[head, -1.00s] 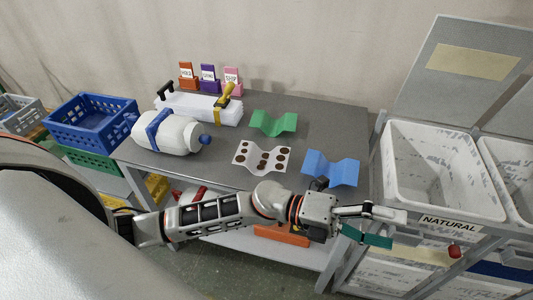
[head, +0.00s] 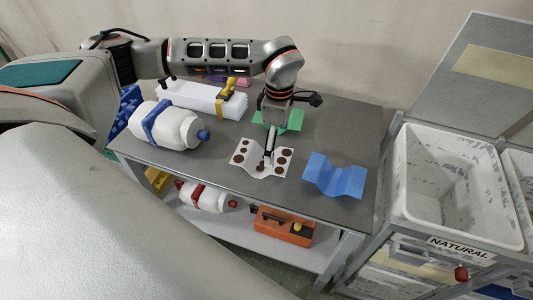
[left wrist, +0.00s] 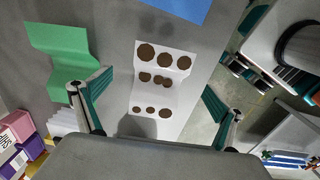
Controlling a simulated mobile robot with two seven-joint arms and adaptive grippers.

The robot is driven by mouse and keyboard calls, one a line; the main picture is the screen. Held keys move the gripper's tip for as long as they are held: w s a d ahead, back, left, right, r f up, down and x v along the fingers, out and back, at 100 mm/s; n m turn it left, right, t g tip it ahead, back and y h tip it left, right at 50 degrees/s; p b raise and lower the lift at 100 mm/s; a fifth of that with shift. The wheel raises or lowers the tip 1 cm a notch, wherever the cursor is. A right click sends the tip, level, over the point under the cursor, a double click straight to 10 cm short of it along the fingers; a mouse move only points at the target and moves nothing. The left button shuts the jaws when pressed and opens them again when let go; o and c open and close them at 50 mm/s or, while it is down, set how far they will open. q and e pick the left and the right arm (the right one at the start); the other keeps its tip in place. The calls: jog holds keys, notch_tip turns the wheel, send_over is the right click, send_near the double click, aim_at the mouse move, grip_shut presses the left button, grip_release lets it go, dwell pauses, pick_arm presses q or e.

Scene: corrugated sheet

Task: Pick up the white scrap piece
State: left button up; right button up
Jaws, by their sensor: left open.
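The white scrap piece is a bent white sheet with rows of brown spots (head: 243,159), lying on the grey table. In the left wrist view the white sheet (left wrist: 174,60) shows between and beyond my two fingers. My left gripper (head: 268,158) points down over the sheet in the head view, with its fingers covering part of it. In the left wrist view the left gripper (left wrist: 157,98) is open, with teal pads on either side and nothing held. I cannot tell the exact height of the fingertips above the sheet. My right gripper is not seen.
A green bent sheet (head: 292,122) lies behind, partly hidden by my gripper. A blue bent sheet (head: 335,176) lies to the right. A white jug with a blue band (head: 175,128) and a white stack (head: 200,98) are left. White bins (head: 408,180) stand right of the table.

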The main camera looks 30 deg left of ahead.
aim_at(262, 160)
pick_arm(q)
jog(key=shift+s+f, duration=0.2)
jog(key=shift+f, duration=3.4)
jog(key=c, duration=1.2)
